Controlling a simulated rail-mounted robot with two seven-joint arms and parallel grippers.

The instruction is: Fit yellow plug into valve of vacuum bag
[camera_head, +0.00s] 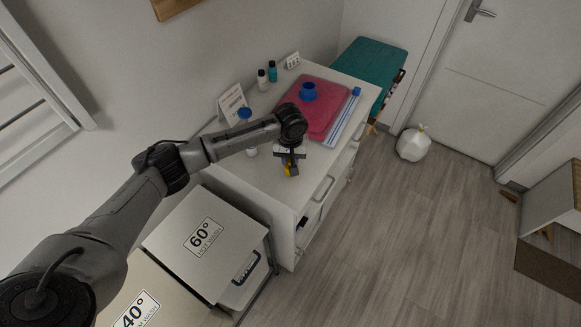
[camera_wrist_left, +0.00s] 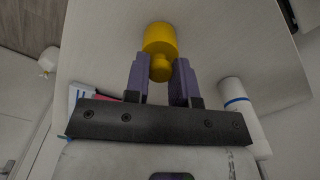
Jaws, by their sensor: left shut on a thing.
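The yellow plug (camera_wrist_left: 160,40) is held between the two fingers of my left gripper (camera_wrist_left: 160,82) in the left wrist view. The vacuum bag (camera_head: 318,109) is pink with a clear end and a blue strip, and lies flat on the cabinet behind the gripper. Its blue valve (camera_head: 308,91) stands up near its far left part, apart from the plug. My right gripper is not in view.
A white bottle with a blue cap (camera_head: 245,114) stands left of the bag, partly behind my arm. A sign card (camera_head: 232,103) and small bottles (camera_head: 267,76) stand along the wall. The cabinet top (camera_head: 250,172) is bare at its near end.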

